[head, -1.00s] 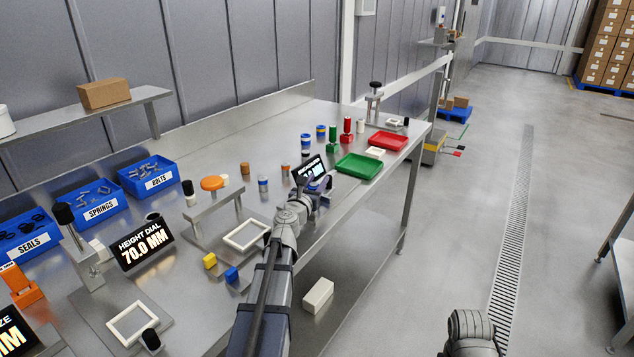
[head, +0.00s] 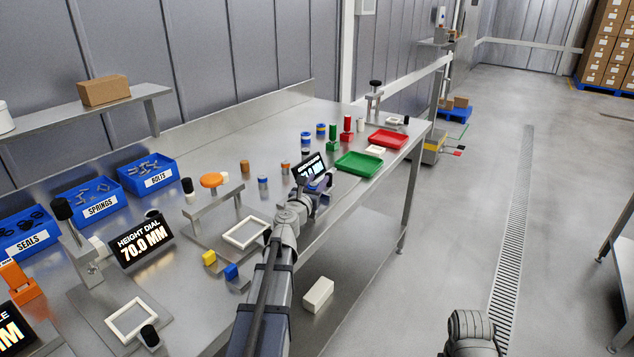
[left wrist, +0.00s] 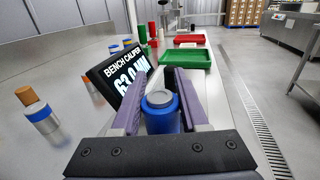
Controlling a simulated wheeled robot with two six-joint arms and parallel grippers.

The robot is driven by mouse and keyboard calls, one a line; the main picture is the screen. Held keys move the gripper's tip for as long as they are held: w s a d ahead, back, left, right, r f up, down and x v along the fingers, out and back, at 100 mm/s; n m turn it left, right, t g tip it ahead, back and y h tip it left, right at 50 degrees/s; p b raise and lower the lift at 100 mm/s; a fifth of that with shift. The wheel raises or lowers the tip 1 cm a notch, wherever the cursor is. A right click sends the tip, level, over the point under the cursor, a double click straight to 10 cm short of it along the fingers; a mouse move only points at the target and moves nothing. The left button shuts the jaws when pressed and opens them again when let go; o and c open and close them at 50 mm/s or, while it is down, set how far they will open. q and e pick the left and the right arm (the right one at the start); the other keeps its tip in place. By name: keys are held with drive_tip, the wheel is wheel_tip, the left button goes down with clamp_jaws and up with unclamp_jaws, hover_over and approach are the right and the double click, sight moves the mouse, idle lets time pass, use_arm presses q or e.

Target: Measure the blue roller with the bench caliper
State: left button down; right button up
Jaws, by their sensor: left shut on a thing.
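The blue roller (left wrist: 162,118), with a grey top, stands upright between the two purple fingers of my left gripper (left wrist: 163,100) in the left wrist view. The fingers are shut on it. In the head view my left gripper (head: 318,192) is at the bench's front edge, and the roller is mostly hidden there. The bench caliper's dark display (left wrist: 122,76) is just beyond and left of the fingers in the left wrist view, reading about 63.0 MM, with its end partly covered. The display also shows in the head view (head: 308,169). The caliper's jaws are largely hidden.
A green tray (head: 360,163) and a red tray (head: 388,140) lie further along the bench. Several small cylinders stand behind the caliper. The height dial (head: 140,245), a white frame (head: 245,233) and blue bins (head: 150,174) are to the left.

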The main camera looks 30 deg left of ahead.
use_arm(q)
drive_tip(key=shift+s+d+f+b, duration=0.45)
drive_tip(key=shift+s+d+b, duration=0.05)
drive_tip(key=shift+s+b, duration=0.05)
drive_tip(key=shift+c, duration=1.7)
unclamp_jaws()
drive_tip(key=shift+s+d, duration=0.15)
drive_tip(key=shift+r+p, duration=0.4)
drive_tip(key=shift+p, duration=0.15)
drive_tip(key=shift+w+a+r+p, duration=0.2)
drive_tip(key=shift+w+a+p, duration=0.05)
drive_tip(key=shift+p, duration=0.15)
wheel_tip(320, 180, up, 10)
drive_tip(key=p, duration=0.9)
drive_tip(key=shift+w+a, duration=0.35)
drive_tip(key=shift+a, duration=0.05)
drive_tip(key=shift+f, duration=0.15)
